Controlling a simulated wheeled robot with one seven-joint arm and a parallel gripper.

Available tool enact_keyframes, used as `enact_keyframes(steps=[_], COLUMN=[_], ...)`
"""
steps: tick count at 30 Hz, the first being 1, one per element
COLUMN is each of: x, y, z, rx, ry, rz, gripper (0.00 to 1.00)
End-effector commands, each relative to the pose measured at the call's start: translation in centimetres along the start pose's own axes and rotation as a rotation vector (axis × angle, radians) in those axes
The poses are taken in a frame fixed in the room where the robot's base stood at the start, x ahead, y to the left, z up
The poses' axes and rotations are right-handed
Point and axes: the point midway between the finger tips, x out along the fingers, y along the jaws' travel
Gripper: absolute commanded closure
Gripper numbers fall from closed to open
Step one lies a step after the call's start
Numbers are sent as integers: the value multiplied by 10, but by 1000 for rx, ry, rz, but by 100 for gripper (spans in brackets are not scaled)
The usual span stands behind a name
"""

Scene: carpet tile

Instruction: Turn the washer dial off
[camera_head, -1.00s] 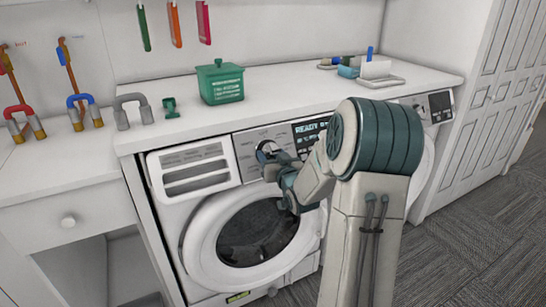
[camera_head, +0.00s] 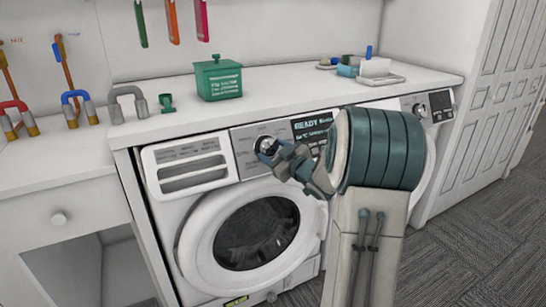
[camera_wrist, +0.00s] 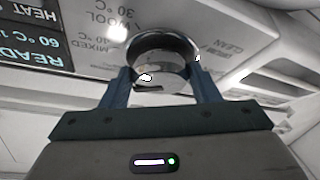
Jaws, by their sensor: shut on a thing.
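The washer (camera_head: 188,212) stands under the white counter, with its round door (camera_head: 252,236) closed. Its silver dial (camera_head: 266,144) is on the control panel, left of the display (camera_head: 312,126), which reads READY. My gripper (camera_head: 267,152) is at the dial. In the wrist view my gripper (camera_wrist: 162,80) has one finger on each side of the chrome dial (camera_wrist: 162,48), shut on it. Wool and mixed labels show around the dial. The dial's pointer direction cannot be made out.
A green lidded box (camera_head: 218,80) stands on the counter above the washer. Coloured shackles (camera_head: 78,106) and a small green cup (camera_head: 167,103) are to its left. A second machine (camera_head: 428,125) stands to the right. Carpet floor (camera_head: 480,210) is clear at right.

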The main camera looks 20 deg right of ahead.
Motion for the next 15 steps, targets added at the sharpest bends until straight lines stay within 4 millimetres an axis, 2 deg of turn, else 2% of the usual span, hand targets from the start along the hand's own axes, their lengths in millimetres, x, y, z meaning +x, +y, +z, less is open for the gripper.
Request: enact_keyframes(steps=[15], x=[1], y=[7], z=[-2], rx=[-435], ry=[22], rz=[-229], gripper=[67])
